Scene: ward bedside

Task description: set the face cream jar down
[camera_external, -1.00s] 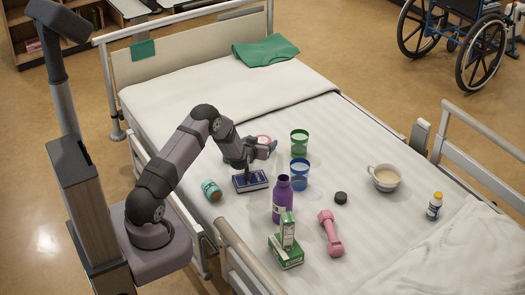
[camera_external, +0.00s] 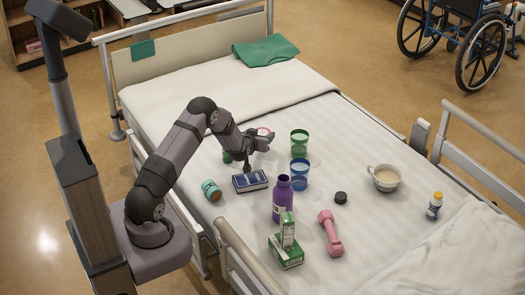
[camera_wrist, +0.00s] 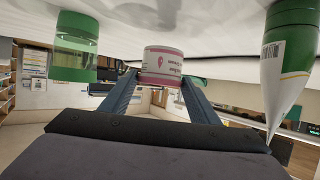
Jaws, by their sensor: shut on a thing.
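The face cream jar (camera_external: 265,131) is white and pink, and small in the external view, partly hidden by my gripper. In the wrist view the jar (camera_wrist: 163,64) sits between the two fingers, with a printed white side and pink bands. My gripper (camera_external: 259,140) is shut on the jar. My gripper also shows in the wrist view (camera_wrist: 160,80), with a finger on each side of the jar. The gripper is over the left-middle of the bed, beyond the dark blue box; the exact gap under the jar cannot be told.
A green cup (camera_external: 299,143) and blue cup (camera_external: 300,174) stand right of the gripper. A dark blue box (camera_external: 250,181), teal jar (camera_external: 211,190) and purple bottle (camera_external: 282,200) are nearer. A green item (camera_external: 228,156) lies left of the gripper. The sheet toward the pillow is clear.

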